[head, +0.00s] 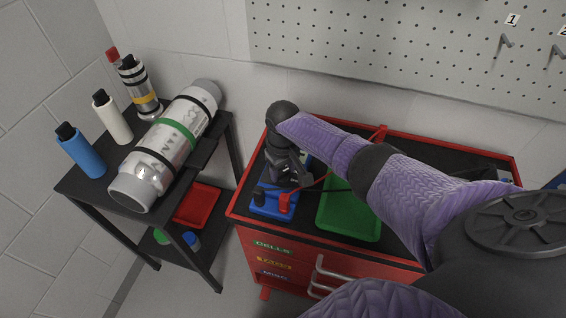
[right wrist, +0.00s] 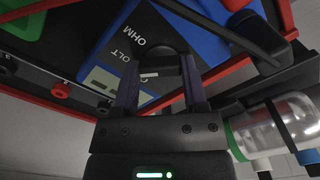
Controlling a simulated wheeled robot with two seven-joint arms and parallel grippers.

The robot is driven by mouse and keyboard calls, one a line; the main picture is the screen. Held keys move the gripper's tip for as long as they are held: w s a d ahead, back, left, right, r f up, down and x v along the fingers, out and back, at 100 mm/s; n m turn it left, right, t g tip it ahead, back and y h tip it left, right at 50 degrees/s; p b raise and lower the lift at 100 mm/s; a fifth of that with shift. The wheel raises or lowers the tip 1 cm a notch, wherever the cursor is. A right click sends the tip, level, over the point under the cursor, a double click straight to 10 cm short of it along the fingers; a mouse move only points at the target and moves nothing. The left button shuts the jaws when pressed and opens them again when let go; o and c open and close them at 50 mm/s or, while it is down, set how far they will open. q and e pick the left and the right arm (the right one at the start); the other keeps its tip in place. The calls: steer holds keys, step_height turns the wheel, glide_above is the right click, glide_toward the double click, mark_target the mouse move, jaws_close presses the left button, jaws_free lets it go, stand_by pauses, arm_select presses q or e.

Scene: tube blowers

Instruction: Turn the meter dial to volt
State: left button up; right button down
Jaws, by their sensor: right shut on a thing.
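The blue meter (head: 270,207) lies on the black top of the red cabinet, under my right gripper (head: 287,172). In the right wrist view its black face (right wrist: 133,35) shows the word OHM and part of the word VOLT, with a pale display strip beside them. My right gripper (right wrist: 160,80) is shut on the dark meter dial (right wrist: 158,62), one finger on each side. Which label the dial points to cannot be told. My left gripper is not in view.
A green tray (head: 350,218) lies right of the meter on the red cabinet (head: 330,240). Red and black leads run by the meter. At left, a black shelf stand (head: 88,203) holds a large silver tube (head: 160,150) and several bottles. A pegboard (head: 400,50) is behind.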

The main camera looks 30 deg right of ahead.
steer(key=shift+m+p, duration=0.3)
steer(key=shift+m, duration=0.2)
steer(key=shift+c, duration=0.6)
jaws_free()
steer(key=shift+r, duration=0.1)
